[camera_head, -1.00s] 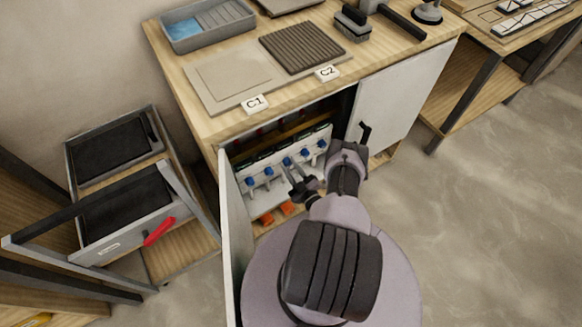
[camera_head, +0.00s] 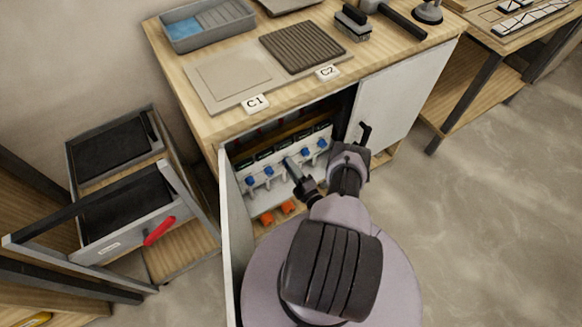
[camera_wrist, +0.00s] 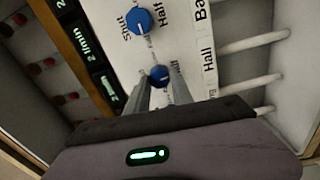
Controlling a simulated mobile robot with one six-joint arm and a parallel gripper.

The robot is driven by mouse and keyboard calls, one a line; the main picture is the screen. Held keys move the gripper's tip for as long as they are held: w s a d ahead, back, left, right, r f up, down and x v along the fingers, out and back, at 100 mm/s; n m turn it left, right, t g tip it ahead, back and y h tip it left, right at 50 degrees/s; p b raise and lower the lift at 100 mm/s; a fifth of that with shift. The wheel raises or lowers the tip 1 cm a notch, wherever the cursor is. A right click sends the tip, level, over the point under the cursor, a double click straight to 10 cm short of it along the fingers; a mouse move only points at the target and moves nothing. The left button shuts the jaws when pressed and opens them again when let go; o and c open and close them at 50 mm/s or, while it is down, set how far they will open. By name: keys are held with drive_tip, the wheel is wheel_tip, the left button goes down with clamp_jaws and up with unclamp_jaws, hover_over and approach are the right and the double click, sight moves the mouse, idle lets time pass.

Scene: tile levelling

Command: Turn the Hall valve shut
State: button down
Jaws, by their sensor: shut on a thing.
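A white manifold panel (camera_head: 262,187) with a row of blue knobs is inside the open cabinet. In the wrist view, one blue knob (camera_wrist: 160,74) sits between my gripper's fingertips (camera_wrist: 159,82), level with a label reading "Hall" (camera_wrist: 208,58). My gripper (camera_head: 290,163) is shut on this knob, and its fingers cover part of it. The lettering around it is partly hidden, and I cannot tell its pointer's setting. A neighbouring blue knob (camera_wrist: 140,21) is clear of the fingers, with "Shut" printed at its left.
Green-lit flow displays (camera_wrist: 104,83) line the panel. White pipes (camera_wrist: 255,42) run off its other side. The left cabinet door (camera_head: 231,235) stands open; the right door (camera_head: 402,98) is beside my arm. Orange objects (camera_head: 267,217) lie below the panel. A drawer unit (camera_head: 120,220) stands left.

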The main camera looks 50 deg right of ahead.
drive_tip(key=shift+d+r+n+g+p, duration=0.15)
drive_tip(key=shift+n+p, duration=0.6)
drive_tip(key=shift+n, duration=7.85)
drive_tip(key=shift+d+n+g+p, duration=0.2)
drive_tip(key=shift+n+p, duration=0.5)
drive_tip(key=shift+n, duration=7.9)
drive_tip(key=c, duration=1.1)
unclamp_jaws()
